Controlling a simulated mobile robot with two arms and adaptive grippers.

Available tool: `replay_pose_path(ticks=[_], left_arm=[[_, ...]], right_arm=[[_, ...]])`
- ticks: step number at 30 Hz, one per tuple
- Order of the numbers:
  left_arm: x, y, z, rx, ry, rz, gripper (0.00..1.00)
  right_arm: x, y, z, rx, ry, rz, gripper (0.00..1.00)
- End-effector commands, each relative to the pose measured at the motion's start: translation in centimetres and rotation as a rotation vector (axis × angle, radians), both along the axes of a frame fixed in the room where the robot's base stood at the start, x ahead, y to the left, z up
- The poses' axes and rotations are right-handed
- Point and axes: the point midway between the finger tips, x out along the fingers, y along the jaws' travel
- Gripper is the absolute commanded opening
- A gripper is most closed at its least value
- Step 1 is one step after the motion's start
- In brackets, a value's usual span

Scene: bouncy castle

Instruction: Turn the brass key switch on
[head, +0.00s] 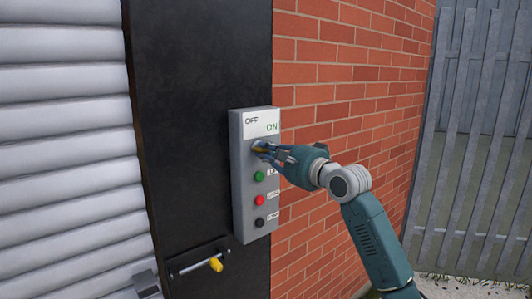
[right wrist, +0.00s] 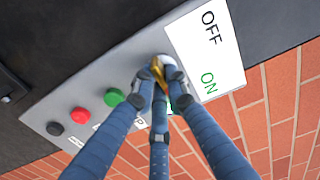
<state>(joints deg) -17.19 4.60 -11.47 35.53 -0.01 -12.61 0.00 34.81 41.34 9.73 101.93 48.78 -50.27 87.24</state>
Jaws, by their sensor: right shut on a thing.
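The brass key switch (right wrist: 157,69) is at the top of a grey control box (head: 241,190), just below a white label (head: 261,123) reading OFF and ON. A round silvery collar (right wrist: 165,61) surrounds the key. My right gripper (head: 262,150) reaches in from the right, its blue fingers closed around the key; the right wrist view shows the fingertips (right wrist: 158,80) on it. The fingers hide much of the key, so I cannot tell whether it points to OFF or ON. My left gripper is not in view.
Green (head: 259,176), red (head: 260,200) and black (head: 259,222) buttons sit below the switch. The box is mounted by a red brick wall (head: 340,80). A grey fence (head: 475,130) stands right.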

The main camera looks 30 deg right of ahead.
Motion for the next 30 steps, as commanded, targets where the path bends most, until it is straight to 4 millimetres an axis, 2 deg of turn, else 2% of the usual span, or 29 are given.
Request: replay_pose_path(ticks=[1,3,12,16,30], left_arm=[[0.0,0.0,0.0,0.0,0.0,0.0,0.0],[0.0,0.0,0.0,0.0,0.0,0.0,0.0],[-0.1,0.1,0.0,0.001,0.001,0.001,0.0],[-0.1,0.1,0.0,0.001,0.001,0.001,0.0],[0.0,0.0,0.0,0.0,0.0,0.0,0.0]], right_arm=[[0.0,-0.1,-0.1,0.001,0.002,-0.001,0.19],[0.0,-0.1,-0.1,0.001,0.002,-0.001,0.32],[-0.1,0.0,0.0,0.0,0.001,0.0,0.32],[-1.0,-0.1,-0.1,0.0,0.002,0.0,0.32],[-10.1,-1.0,-0.2,0.0,0.003,-0.001,0.32]])
